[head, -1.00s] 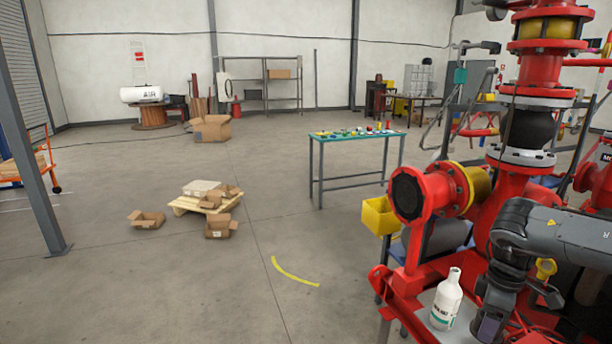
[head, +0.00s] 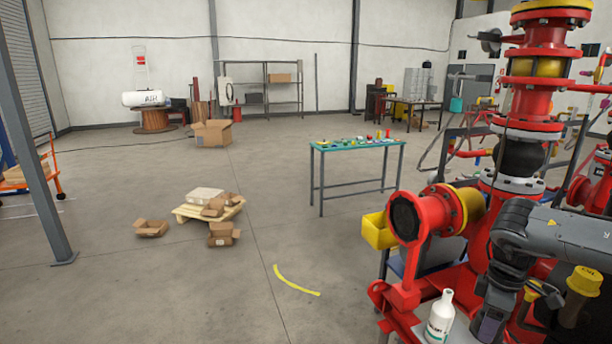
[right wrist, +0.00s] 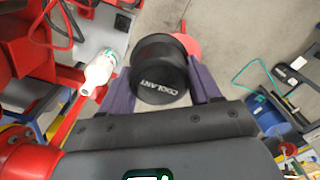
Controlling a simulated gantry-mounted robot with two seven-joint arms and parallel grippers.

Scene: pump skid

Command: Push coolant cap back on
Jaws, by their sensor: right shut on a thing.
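The coolant cap (right wrist: 160,72) is a black round cap with white COOLANT lettering, seen in the right wrist view. My right gripper (right wrist: 160,85) is shut on it, with one purple finger on each side. In the head view my right gripper (head: 487,328) points down at the lower right, just right of a white bottle, and the cap cannot be made out there. A red rounded part (right wrist: 188,44) shows behind the cap; whether they touch I cannot tell. I cannot identify the cap's opening. My left gripper is not in view.
The white bottle (head: 440,318) stands on the red skid close to my right gripper and also shows in the wrist view (right wrist: 101,70). A red flanged pump pipe (head: 425,215) rises beside my right arm. A yellow bin (head: 378,232) hangs left of it.

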